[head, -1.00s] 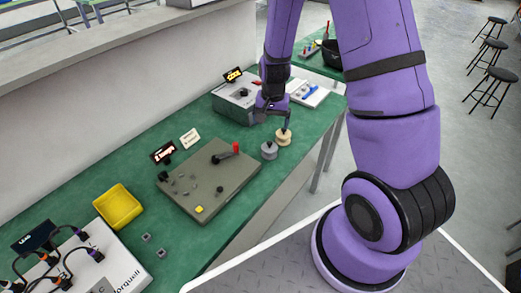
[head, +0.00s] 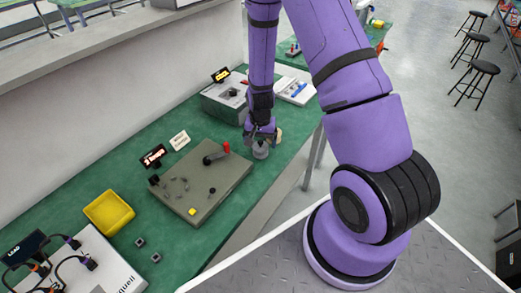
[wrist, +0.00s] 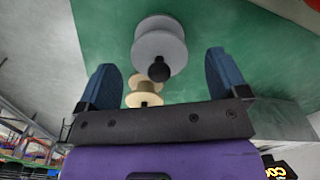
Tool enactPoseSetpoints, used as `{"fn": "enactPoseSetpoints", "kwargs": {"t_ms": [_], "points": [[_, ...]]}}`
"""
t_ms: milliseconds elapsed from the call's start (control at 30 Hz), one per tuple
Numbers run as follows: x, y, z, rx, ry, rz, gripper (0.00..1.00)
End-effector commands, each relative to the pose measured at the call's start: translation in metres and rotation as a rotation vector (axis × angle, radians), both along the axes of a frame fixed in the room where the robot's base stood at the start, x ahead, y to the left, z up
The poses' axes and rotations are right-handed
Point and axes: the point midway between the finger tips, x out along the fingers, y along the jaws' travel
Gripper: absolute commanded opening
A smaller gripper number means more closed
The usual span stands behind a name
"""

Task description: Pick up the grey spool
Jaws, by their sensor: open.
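The grey spool (head: 260,151) stands on the green bench, just right of the olive board. In the wrist view the grey spool (wrist: 160,45) lies ahead of the gap between my fingers, with a dark round knob on its near end. My gripper (head: 261,133) is above it with fingers pointing down. In the wrist view my gripper (wrist: 160,78) has its two blue fingers wide apart with nothing held between them. A tan spool (head: 278,136) stands close beside the grey one; the tan spool (wrist: 144,95) also shows between the fingers, partly hidden by the gripper body.
The olive board (head: 200,185) with a red-tipped lever lies left of the spools. A grey box (head: 222,102) with a lit "COOL" sign and a white tray (head: 296,89) stand behind. A yellow bin (head: 108,212) is at the left. The bench's front edge is close to the spools.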

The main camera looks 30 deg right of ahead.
Motion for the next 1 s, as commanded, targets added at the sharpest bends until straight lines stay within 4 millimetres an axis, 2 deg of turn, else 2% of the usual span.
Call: {"fn": "enactPoseSetpoints", "kwargs": {"t_ms": [100,233,567,800,1000], "points": [[-0.001,-0.001,-0.017,0.001,0.004,-0.001,0.92],[0.000,-0.001,-0.029,0.001,0.001,0.000,0.92],[0.000,-0.001,-0.032,0.000,0.000,0.000,0.92],[0.000,-0.001,-0.032,0.000,0.000,0.000,0.39],[0.000,-0.001,-0.032,0.000,0.000,0.000,0.38]]}}
